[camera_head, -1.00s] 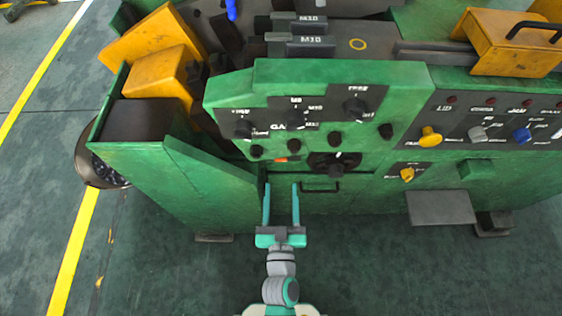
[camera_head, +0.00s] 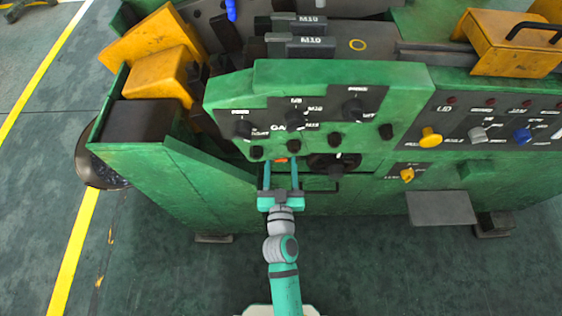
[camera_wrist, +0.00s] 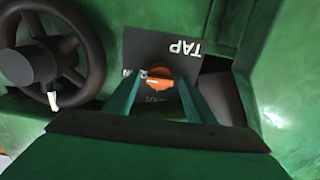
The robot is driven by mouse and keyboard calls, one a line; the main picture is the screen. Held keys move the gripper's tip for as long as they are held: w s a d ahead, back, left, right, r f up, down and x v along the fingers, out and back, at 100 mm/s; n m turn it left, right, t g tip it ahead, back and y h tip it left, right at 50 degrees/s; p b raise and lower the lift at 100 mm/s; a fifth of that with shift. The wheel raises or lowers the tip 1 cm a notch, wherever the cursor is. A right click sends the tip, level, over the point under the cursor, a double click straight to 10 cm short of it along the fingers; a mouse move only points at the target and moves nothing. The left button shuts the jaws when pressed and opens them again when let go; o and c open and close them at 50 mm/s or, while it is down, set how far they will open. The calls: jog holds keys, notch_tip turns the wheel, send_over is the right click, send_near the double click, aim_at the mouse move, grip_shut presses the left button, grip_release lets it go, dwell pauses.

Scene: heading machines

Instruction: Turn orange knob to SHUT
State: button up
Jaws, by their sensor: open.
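The orange knob (camera_wrist: 158,83) sits on a dark label plate (camera_wrist: 200,65) marked TAP on the green machine front. In the wrist view it shows between my two fingers, beyond or near their tips; whether they touch it I cannot tell. In the head view the orange knob (camera_head: 281,160) is a small patch just above the fingertips. My gripper (camera_head: 281,165) is open, fingers pointing at the panel; it also shows in the wrist view (camera_wrist: 160,78). The small lettering around the knob is partly hidden by the fingers.
A black handwheel (camera_wrist: 45,65) with a pale handle is left of the knob in the wrist view; it also shows in the head view (camera_head: 322,164). Black knobs (camera_head: 242,129) are above. A yellow knob (camera_head: 407,175) is to the right. Floor is clear in front.

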jog(key=c, duration=1)
jog(key=shift+c, duration=0.2)
